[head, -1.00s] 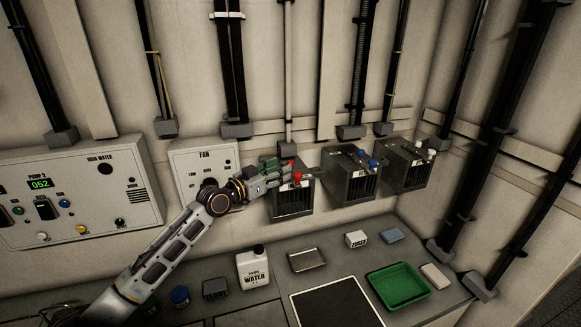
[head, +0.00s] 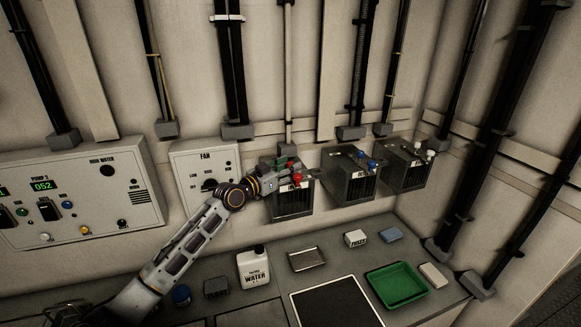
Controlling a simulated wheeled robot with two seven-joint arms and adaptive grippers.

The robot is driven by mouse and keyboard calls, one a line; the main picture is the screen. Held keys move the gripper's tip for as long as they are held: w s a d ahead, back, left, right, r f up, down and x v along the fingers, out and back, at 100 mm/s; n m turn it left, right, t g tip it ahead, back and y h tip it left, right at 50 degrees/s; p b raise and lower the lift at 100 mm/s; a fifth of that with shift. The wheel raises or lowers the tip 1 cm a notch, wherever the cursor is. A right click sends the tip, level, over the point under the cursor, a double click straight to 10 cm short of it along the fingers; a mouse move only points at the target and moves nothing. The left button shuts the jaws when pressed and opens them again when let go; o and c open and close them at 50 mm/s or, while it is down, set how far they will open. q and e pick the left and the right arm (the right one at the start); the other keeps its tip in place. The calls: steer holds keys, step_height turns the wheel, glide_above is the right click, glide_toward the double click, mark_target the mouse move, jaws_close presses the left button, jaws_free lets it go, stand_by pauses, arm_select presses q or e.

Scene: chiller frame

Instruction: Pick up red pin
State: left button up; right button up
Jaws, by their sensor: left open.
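Two red pins stand on top of the leftmost dark metal box (head: 293,205) on the wall. One red pin (head: 297,178) is at the front; the other red pin (head: 292,164) is just behind it. My left gripper (head: 290,180) is open and reaches in from the left at the height of the pins. Its fingers are at the front red pin and partly cover the box top. I cannot tell whether they touch the pin. My right gripper is not in view.
Two similar boxes, with blue pins (head: 372,163) and white pins (head: 430,153), hang to the right. A FAN panel (head: 190,160) is left of the gripper. The counter below holds a WATER jug (head: 254,270), a metal tray (head: 290,262) and a green tray (head: 426,283).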

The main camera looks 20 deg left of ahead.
arm_select(q)
steer(key=shift+w+d, duration=0.25)
steer(key=shift+w, duration=0.2)
steer(key=c, duration=1)
